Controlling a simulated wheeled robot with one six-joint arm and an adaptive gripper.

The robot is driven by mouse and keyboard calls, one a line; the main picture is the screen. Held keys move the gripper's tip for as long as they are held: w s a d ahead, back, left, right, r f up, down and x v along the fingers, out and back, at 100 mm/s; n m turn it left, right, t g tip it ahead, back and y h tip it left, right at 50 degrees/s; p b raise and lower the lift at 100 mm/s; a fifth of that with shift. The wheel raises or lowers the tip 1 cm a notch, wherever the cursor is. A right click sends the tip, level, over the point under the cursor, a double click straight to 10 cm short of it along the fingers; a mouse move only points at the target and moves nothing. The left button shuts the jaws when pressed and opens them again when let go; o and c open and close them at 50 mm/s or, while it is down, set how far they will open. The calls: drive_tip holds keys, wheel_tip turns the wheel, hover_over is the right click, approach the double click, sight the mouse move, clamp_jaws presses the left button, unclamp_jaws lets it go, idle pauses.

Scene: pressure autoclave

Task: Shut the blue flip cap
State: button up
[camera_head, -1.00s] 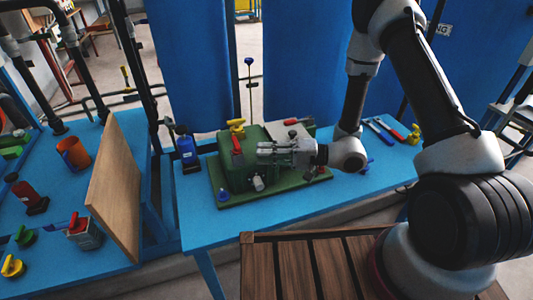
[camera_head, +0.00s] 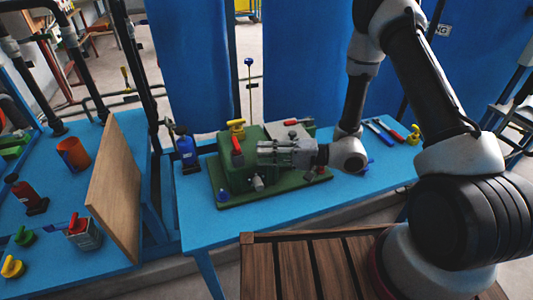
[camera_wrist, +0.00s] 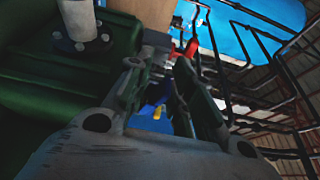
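A blue bottle (camera_head: 187,152) with a dark blue top (camera_head: 180,130) stands upright on the blue table, left of the green machine. Whether that top is the flip cap, and how it is set, is too small to tell. My gripper (camera_head: 260,151) points left above the green machine, to the right of the bottle and apart from it. In the wrist view the two fingers (camera_wrist: 158,85) stand apart, with a narrow gap between them and nothing held. A blue thing (camera_wrist: 154,108) with a small yellow patch shows beyond the gap.
The green machine (camera_head: 238,178) carries a yellow knob (camera_head: 236,124) and a red lever (camera_head: 237,146) close to my gripper. A wooden board (camera_head: 115,190) stands upright at the left. Hand tools (camera_head: 380,132) lie at the table's right. The table's front left is clear.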

drive_tip(key=d, duration=0.9)
drive_tip(key=shift+s+r, duration=0.35)
drive_tip(key=shift+s, duration=0.1)
idle(0.3)
drive_tip(key=s+d, duration=0.1)
drive_tip(key=d, duration=1)
drive_tip(key=shift+s+d, duration=0.15)
drive_tip(key=shift+d, duration=0.25)
